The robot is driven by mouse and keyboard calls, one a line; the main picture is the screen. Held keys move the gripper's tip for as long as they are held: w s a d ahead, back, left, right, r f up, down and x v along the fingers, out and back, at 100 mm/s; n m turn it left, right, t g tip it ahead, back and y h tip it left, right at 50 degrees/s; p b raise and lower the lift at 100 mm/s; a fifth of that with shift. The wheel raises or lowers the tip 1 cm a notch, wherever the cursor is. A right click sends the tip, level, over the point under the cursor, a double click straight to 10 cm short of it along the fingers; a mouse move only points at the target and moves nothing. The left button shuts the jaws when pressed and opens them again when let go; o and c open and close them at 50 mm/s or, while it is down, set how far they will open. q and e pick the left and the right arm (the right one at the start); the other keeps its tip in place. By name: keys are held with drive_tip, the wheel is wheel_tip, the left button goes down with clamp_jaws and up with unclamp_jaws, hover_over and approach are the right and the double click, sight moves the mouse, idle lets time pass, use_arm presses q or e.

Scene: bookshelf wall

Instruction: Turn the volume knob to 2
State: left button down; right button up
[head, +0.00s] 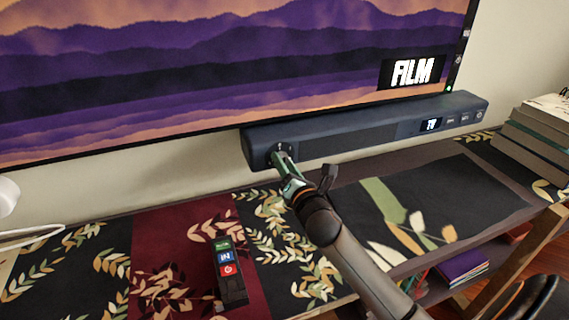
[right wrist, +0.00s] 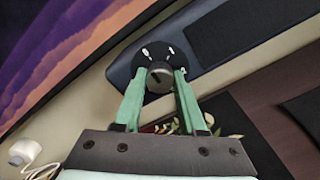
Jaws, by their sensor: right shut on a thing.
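The volume knob (right wrist: 159,77) is a round grey knob on a dark dial plate with white marks, at the left end of the blue-grey soundbar (head: 350,135). My right gripper (head: 281,154) reaches up to the soundbar's left end and is shut on the knob. In the right wrist view its green fingers (right wrist: 160,80) stand on either side of the knob. In the head view the fingers mostly hide the knob. My left gripper is not in view.
A screen (head: 200,70) showing mountains and "FILM" stands behind the soundbar, whose small display (head: 431,125) seems to read "TV". A black remote (head: 229,280) lies on the patterned shelf top. Books (head: 535,140) are stacked at right. The shelf front is mostly clear.

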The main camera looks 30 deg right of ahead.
clamp_jaws()
